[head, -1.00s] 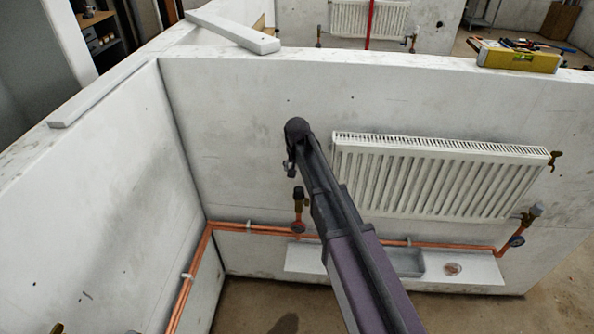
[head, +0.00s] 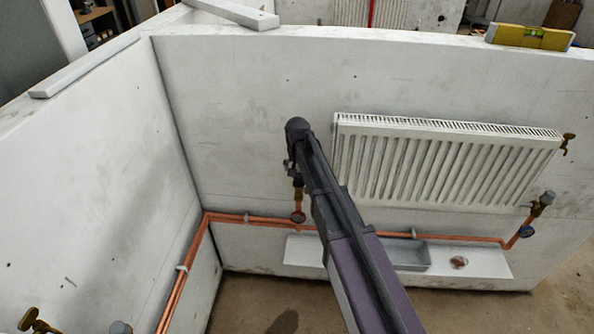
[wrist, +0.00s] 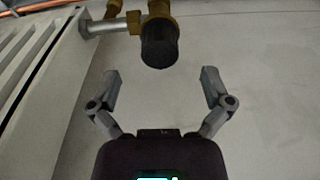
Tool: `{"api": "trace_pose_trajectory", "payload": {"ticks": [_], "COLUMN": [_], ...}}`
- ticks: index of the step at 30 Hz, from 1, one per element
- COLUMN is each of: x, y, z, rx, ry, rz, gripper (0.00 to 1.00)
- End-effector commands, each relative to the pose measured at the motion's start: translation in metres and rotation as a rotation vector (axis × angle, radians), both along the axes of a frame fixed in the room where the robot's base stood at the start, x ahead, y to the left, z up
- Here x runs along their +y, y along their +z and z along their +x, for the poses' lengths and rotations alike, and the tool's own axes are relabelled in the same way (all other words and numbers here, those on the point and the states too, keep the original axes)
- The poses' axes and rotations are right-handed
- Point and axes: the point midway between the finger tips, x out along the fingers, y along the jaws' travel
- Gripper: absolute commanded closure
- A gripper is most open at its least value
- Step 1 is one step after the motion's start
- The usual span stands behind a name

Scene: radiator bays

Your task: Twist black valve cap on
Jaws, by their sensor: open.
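The black valve cap (wrist: 160,48) sits at the end of a brass valve (wrist: 134,20) beside the radiator in the wrist view. My gripper (wrist: 160,76) is open, with its two fingers spread to either side of the cap's line. The cap lies a little beyond the fingertips, and nothing is between them. In the head view my gripper (head: 291,168) is just above the valve at the radiator's left end. My arm and gripper hide most of that cap there, so I cannot tell how tightly it sits.
The white radiator (head: 445,165) hangs on the wall right of my arm. Copper pipes (head: 265,219) run low along the wall above a white ledge with a grey tray (head: 410,256). A yellow level (head: 530,36) lies on the wall top. The wall left of my gripper is clear.

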Motion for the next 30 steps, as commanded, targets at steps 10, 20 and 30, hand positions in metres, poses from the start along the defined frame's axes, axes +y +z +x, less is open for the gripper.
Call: {"api": "trace_pose_trajectory", "payload": {"ticks": [10, 20, 30], "x": [-0.001, -0.001, -0.002], "y": [-0.029, -0.037, -0.037], "z": [0.004, 0.006, 0.006], "rx": [0.0, 0.0, 0.0], "ry": [-0.001, -0.001, -0.002], "rz": [0.0, 0.0, 0.0], "gripper": [0.0, 0.0, 0.09]}}
